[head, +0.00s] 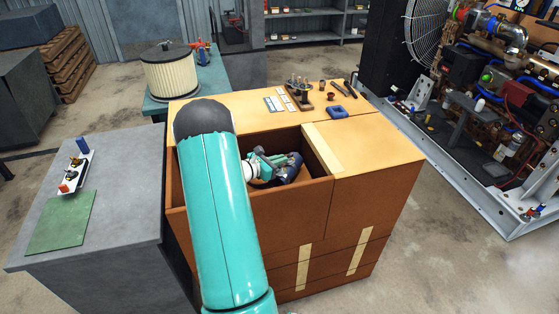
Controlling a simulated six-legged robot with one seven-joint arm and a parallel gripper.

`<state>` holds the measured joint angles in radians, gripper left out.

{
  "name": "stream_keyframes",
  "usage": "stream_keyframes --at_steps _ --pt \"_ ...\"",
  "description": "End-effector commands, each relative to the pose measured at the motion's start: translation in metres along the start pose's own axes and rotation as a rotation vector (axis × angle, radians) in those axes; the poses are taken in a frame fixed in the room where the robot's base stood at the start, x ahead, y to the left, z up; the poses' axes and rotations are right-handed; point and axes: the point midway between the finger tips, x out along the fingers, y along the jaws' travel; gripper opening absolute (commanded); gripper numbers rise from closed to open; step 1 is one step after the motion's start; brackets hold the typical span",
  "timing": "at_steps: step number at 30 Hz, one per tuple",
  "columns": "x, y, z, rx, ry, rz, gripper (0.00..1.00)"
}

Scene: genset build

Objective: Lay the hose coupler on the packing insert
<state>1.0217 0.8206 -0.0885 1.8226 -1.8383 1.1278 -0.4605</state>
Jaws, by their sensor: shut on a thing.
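My gripper (284,166) is down inside the open compartment of the wooden cabinet (258,237). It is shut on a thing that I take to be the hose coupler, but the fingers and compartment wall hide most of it. Dark blue and brown shapes show around the fingers, too small to tell apart. I cannot clearly make out the packing insert; part of the compartment floor is hidden by my teal arm and the front wall. I cannot tell whether the held thing touches anything beneath it.
Compartment walls surround my gripper. The cabinet top holds a tool rack (299,94), a blue block (337,112) and small parts. A grey bench (130,210) at left bears a green mat (61,221) and a white tray (73,181). A generator (500,90) stands at right.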

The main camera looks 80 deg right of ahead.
Motion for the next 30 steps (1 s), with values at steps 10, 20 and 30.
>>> stream_keyframes --at_steps 10,20,30 --pt "0.002 0.0 -0.002 -0.001 0.0 0.0 0.29" --pt "-0.001 0.0 0.001 0.0 0.0 0.0 0.29" --pt "-0.062 0.001 0.001 -0.002 0.0 0.005 0.29"
